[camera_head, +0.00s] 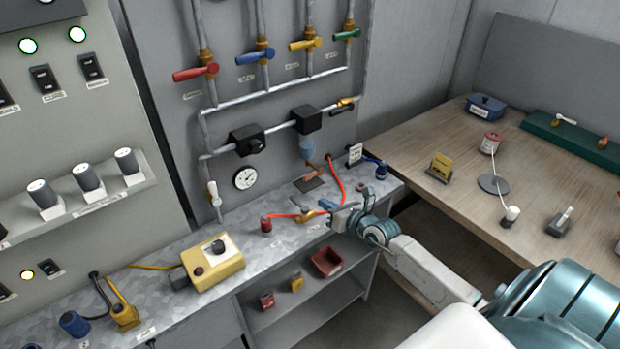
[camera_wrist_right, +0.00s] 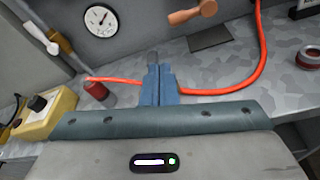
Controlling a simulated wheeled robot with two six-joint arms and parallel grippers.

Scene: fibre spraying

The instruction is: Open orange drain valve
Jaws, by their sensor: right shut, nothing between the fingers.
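The orange drain valve (camera_head: 312,168) has a copper-orange lever and sits on the pipe below a black box, above the bench. In the right wrist view its orange handle (camera_wrist_right: 190,14) shows at the top edge, partly cut off. My right gripper (camera_head: 328,205) is over the bench, below and in front of the valve and apart from it. In the wrist view its blue fingers (camera_wrist_right: 159,75) are shut together with nothing between them. My left gripper is not in view.
A red hose (camera_head: 342,190) curves across the bench behind my right gripper. A red cylinder (camera_head: 266,225) and a yellow box (camera_head: 213,265) stand to the left. A dark plate (camera_head: 310,185) lies below the valve. A white lever (camera_head: 213,193) hangs on the left pipe.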

